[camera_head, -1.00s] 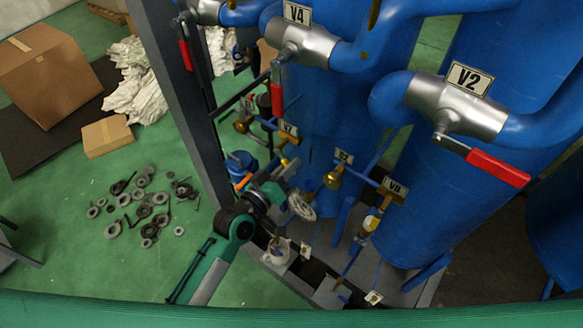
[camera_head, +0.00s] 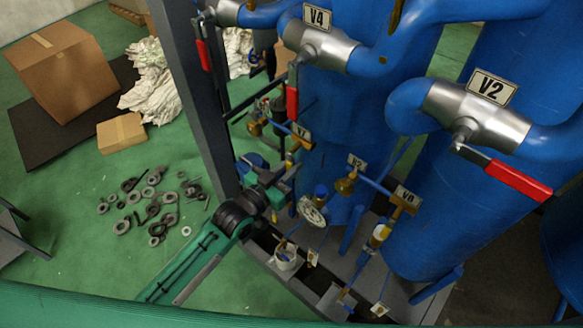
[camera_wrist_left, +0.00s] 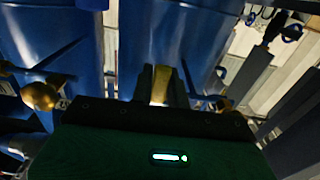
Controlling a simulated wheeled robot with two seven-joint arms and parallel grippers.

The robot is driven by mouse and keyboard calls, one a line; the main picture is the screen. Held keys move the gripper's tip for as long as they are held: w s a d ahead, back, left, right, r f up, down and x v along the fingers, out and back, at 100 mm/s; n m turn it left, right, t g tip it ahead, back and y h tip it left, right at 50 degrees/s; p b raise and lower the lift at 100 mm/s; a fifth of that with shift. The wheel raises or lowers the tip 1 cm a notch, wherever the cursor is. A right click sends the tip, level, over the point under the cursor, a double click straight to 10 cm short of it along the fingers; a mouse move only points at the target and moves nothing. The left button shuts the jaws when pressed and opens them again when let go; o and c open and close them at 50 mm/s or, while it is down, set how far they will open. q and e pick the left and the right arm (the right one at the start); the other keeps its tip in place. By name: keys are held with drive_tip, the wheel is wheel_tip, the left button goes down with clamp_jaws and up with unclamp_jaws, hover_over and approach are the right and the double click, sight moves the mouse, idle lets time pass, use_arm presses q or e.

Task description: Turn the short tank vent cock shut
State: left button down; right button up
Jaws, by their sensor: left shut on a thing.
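My left gripper (camera_head: 289,174) reaches in from the lower left, at the small brass cock (camera_head: 301,143) beside a small tag (camera_head: 300,131) that seems to read V7. In the left wrist view, a yellow-brass handle (camera_wrist_left: 161,85) stands between the fingers, and the gripper is shut on it. The fingers partly hide the handle, so its exact angle is unclear. I cannot read which cock is named the short tank vent. My right gripper is not in view.
Two more small valves, with tags (camera_head: 356,162) and (camera_head: 407,195), stand to the right. Above are large pipe valves with red levers (camera_head: 517,180). Blue tanks (camera_head: 450,200) stand behind. A grey frame post (camera_head: 190,90) rises left of the gripper. Loose metal parts lie on the green floor.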

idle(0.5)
use_arm(q)
drive_tip(key=c, duration=1.4)
unclamp_jaws()
drive_tip(key=shift+o, duration=0.2)
drive_tip(key=shift+s+a+f, duration=0.1)
drive_tip(key=shift+s+a, duration=0.2)
drive_tip(key=shift+s, duration=0.05)
drive_tip(key=b+v, duration=0.4)
drive_tip(key=v, duration=0.9)
drive_tip(key=shift+w, duration=0.1)
